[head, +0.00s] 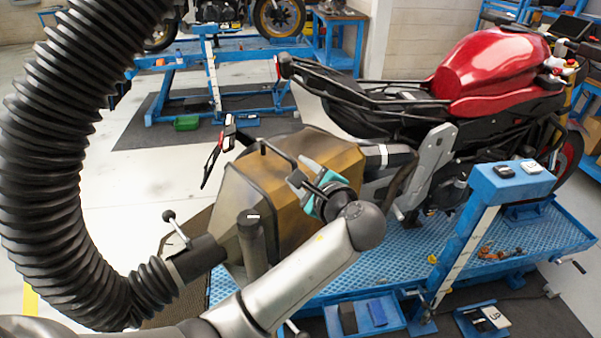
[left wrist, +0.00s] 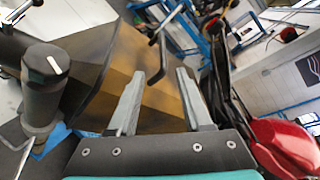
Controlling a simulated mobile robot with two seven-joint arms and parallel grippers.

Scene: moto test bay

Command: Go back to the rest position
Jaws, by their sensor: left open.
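My left gripper (head: 300,172) is in front of the amber-brown hood (head: 338,160) in the head view, its teal body by my arm's dark round joint. My silver left arm reaches in from the bottom left. My right gripper is not in view.
A thick black ribbed hose (head: 40,160) curves down the left to the hood. A red motorcycle (head: 490,65) stands on a blue lift (head: 395,275), beside a blue post box (head: 510,182). Another lift (head: 215,70) is behind. Open floor (head: 115,195) shows between hose and hood.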

